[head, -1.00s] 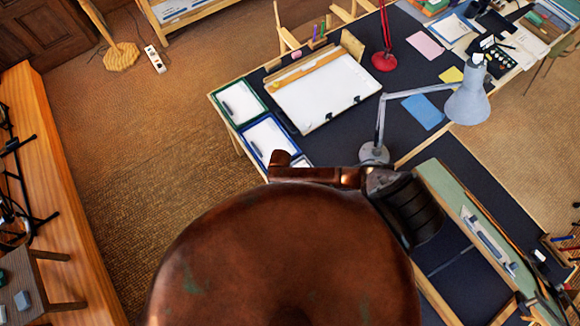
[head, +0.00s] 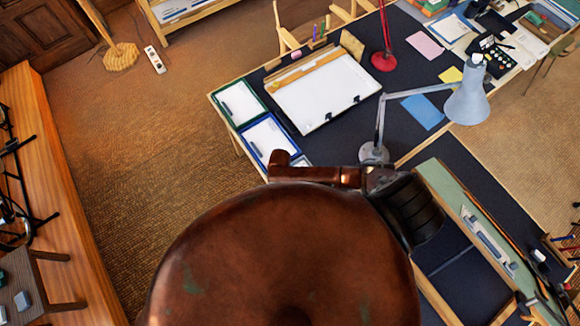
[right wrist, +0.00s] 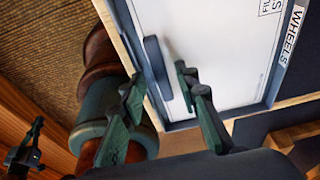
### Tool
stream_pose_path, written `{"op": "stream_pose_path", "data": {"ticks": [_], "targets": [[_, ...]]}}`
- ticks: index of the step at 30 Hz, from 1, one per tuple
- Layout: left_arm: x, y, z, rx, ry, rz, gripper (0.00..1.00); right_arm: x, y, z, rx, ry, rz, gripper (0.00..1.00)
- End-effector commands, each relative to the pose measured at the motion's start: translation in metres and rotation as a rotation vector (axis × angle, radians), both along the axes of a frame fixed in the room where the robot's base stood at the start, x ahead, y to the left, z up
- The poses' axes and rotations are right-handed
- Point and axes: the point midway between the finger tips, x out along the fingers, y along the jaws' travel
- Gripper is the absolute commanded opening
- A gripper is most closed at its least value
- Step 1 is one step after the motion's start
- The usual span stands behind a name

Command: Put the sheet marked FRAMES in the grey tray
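In the right wrist view, a tray with a blue-grey rim (right wrist: 252,107) carries the label WHEELS and holds a white sheet (right wrist: 212,45), its printed corner cut off by the picture edge. A dark oblong piece (right wrist: 157,65) rests upon that sheet. My right gripper (right wrist: 157,80) is open, its fingers either side of the oblong piece, seemingly apart from it. In the head view, a green-rimmed tray (head: 259,116) and a blue-rimmed tray (head: 248,141) hold papers. A third paper (head: 300,161) is mostly hidden by my arm. I can read FRAMES nowhere.
A drawing board (head: 325,90) with white paper lies beside the trays. A grey desk lamp (head: 468,100) and a red lamp base (head: 384,62) stand on the dark desk. A green board (head: 450,195) lies at the right. My brown arm blocks the lower middle.

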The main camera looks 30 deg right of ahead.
Motion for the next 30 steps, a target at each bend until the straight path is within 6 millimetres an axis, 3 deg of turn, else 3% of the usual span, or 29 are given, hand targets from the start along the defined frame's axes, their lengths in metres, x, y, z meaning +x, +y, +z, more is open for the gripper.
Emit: {"op": "stream_pose_path", "data": {"ticks": [15,21,30], "targets": [[0.001,0.000,-0.008,0.000,-0.001,0.000,0.00,0.026,0.002,0.095,0.000,-0.004,0.002,0.29],[0.001,0.000,-0.009,0.000,-0.001,0.000,0.00,0.029,0.002,0.111,-0.001,-0.001,0.001,0.29],[0.001,0.000,-0.009,0.000,-0.001,-0.001,0.00,0.029,0.002,0.113,0.000,-0.001,0.000,0.29]]}}
